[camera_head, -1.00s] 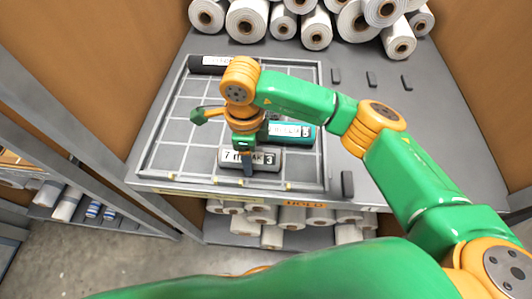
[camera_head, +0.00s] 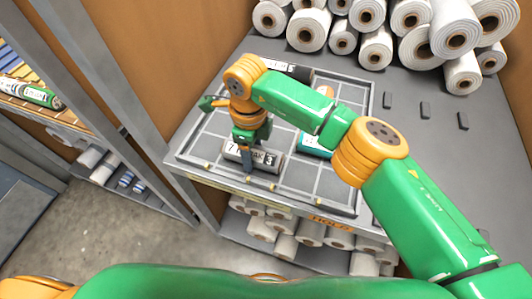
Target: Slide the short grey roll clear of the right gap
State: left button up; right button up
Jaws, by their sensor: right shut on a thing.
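The short grey roll (camera_head: 268,162) lies on the gridded tray (camera_head: 318,183), near its front edge. Its white label shows a 7 and a 3, partly covered. My right gripper (camera_head: 248,167) reaches down over the roll from above and is shut on it; its fingers hide part of the label. A teal roll (camera_head: 314,146) lies behind and to the right of the grey roll, partly hidden by my right arm. Bare grid squares show between the grey roll and the tray's right side. I cannot make out the right gap. My left gripper is out of view.
A dark roll (camera_head: 300,74) lies at the tray's back edge. White rolls (camera_head: 375,47) are piled behind the tray. Several small dark blocks (camera_head: 425,109) stand on the grey tabletop at right. More rolls (camera_head: 285,243) lie on a shelf below.

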jog(key=shift+a, duration=0.2)
jog(key=o, duration=1.5)
jog(key=shift+d, duration=0.1)
